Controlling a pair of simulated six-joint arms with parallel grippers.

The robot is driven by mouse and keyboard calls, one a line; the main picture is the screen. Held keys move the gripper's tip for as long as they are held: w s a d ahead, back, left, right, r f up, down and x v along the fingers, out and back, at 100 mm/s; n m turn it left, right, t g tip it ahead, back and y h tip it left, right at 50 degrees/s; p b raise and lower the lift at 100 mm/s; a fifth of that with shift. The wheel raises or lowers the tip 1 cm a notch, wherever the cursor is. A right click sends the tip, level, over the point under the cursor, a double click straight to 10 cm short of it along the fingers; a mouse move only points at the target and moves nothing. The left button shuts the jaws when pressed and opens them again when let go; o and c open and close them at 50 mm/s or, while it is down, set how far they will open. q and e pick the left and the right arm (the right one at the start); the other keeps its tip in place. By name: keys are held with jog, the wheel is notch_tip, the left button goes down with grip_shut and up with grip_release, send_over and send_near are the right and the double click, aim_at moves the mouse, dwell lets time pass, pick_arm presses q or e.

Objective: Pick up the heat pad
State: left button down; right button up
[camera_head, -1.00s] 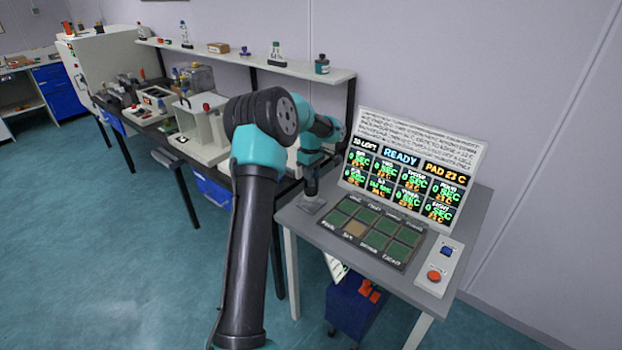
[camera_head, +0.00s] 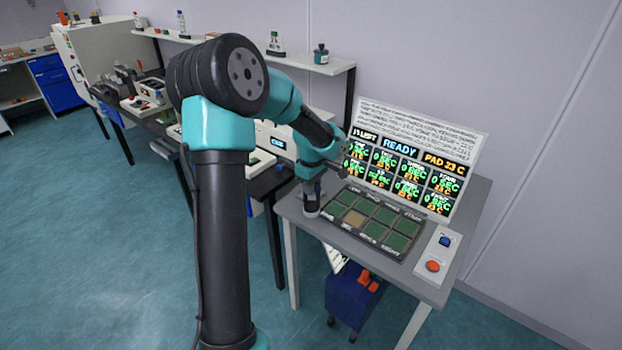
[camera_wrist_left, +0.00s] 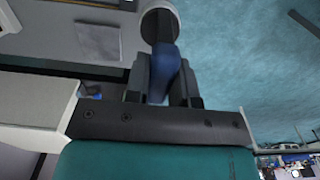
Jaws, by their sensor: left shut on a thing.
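In the wrist view, my left gripper (camera_wrist_left: 164,78) is shut around the blue handle of a tool with a dark neck and a pale round end, which I take to be the heat pad (camera_wrist_left: 158,22). In the head view, my left gripper (camera_head: 312,184) points down at the left edge of the grey table (camera_head: 425,279), left of the dark board. My right gripper is not in view.
The dark board (camera_head: 343,228) has green cells and one tan cell. Behind it stands a lit display (camera_head: 400,172) reading READY and PAD 23 C. A panel with blue and orange buttons (camera_head: 433,266) lies at right. A grey square plate (camera_wrist_left: 98,40) shows in the wrist view.

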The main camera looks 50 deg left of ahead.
pick_arm(q)
jog(key=shift+s+d+r, duration=0.1)
jog(key=shift+s+d, duration=0.3)
jog(key=shift+d, duration=0.05)
jog(key=shift+m, duration=0.3)
